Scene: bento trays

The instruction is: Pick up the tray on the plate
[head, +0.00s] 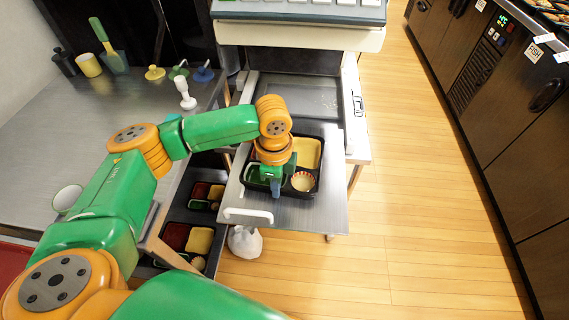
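A black bento tray (316,188) with yellow, green and round compartments sits on the flat metal plate (327,214), which has a white handle at its front. My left gripper (276,190) is over the near left part of this tray, pointing down. Its fingers are small and partly hidden by my wrist, so I cannot tell whether they are open or touching the tray. My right gripper is not in view.
More filled black trays (186,219) lie lower down left of the plate. A white bag (245,243) lies on the floor below the plate. A machine (300,38) stands behind. The wooden floor at right is clear.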

